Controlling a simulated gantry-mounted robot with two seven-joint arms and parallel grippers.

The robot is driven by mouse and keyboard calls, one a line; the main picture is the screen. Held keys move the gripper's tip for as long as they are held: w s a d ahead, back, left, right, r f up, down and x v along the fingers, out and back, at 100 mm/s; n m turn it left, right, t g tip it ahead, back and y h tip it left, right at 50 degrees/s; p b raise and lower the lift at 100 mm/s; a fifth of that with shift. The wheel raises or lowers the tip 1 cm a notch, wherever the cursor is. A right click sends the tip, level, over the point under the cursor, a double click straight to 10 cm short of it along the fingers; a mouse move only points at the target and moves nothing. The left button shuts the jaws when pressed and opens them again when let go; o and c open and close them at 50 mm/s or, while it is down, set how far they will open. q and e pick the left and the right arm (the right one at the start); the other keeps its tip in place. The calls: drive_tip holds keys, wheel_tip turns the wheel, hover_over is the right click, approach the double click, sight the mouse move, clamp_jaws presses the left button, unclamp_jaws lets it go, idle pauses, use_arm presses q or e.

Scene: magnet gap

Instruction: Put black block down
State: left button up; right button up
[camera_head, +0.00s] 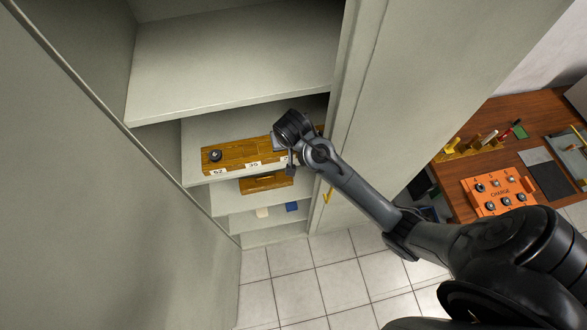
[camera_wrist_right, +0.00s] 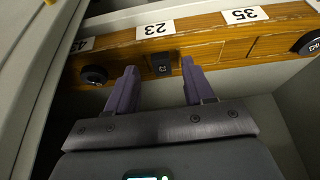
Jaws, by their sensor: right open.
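A small black block (camera_wrist_right: 162,65) sits at the wooden rack under the label 23, in the right wrist view. My right gripper (camera_wrist_right: 160,78) has its two purple fingers spread, one on each side of the block, with a visible gap to both. I cannot tell how far the fingertips reach along the block's depth. In the head view my right arm reaches into the cabinet, and its wrist (camera_head: 292,130) hides the block. My left gripper is not in view.
The wooden rack (camera_head: 238,152) lies on a cabinet shelf. A round black piece (camera_wrist_right: 93,75) stands left of the block, another (camera_wrist_right: 308,43) far right. Below are a lower wooden rack (camera_head: 266,182) and a blue block (camera_head: 292,206). An orange charge panel (camera_head: 500,190) lies on the bench.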

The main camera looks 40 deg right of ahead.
drive_tip(key=s+a+f+n+y, duration=0.1)
drive_tip(key=s+a+n, duration=0.1)
drive_tip(key=s, duration=0.5)
drive_tip(key=s+a+f+n+b, duration=0.1)
drive_tip(key=s+a+f+n, duration=0.1)
drive_tip(key=s, duration=0.6)
drive_tip(key=s+a+f+n+y+b, duration=0.1)
drive_tip(key=s+a+n, duration=0.3)
drive_tip(key=s, duration=0.3)
drive_tip(key=shift+s+a+f+y, duration=0.25)
drive_tip(key=shift+s+a+y, duration=0.1)
drive_tip(key=shift+a, duration=0.45)
drive_tip(key=shift+r+p, duration=0.3)
